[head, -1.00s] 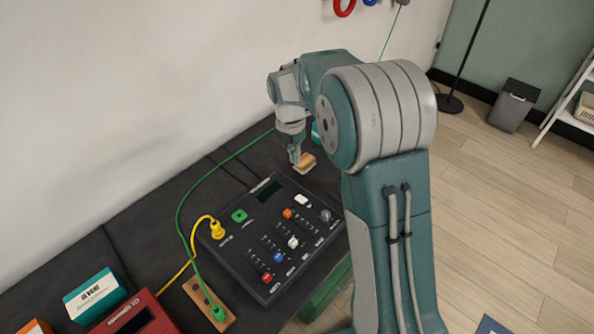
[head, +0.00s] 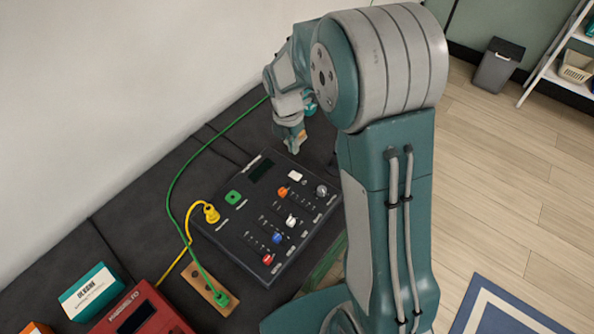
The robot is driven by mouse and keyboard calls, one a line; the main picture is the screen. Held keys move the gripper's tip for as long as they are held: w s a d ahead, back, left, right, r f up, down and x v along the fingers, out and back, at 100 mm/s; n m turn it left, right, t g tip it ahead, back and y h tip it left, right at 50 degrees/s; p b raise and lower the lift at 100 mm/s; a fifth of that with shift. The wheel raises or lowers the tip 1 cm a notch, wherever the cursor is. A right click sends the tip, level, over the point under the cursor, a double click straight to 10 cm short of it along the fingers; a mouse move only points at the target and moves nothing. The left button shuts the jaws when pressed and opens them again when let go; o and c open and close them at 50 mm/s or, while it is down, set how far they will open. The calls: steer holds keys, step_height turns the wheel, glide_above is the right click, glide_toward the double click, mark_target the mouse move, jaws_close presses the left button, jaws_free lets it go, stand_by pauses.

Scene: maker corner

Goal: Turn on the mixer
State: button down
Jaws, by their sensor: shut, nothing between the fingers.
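The mixer (head: 238,236) is a dark, flat console on the dark bench, left of my arm.
A green cable (head: 170,187) curves along the bench to a wooden socket strip (head: 201,283). A red device (head: 139,312) and a teal-and-white box (head: 91,291) stand at the lower left. A white wall (head: 90,90) rises behind the bench.

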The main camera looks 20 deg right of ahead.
mark_target(294, 175)
steer(key=f, duration=0.6)
steer(key=s+f, duration=0.1)
steer(key=f, duration=0.3)
steer(key=shift+d, duration=0.4)
steer(key=shift+s+f, duration=0.1)
steer(key=shift+f, duration=0.15)
steer(key=shift+w+a+r, duration=0.25)
steer(key=shift+w+a, duration=0.2)
steer(key=shift+w, duration=0.25)
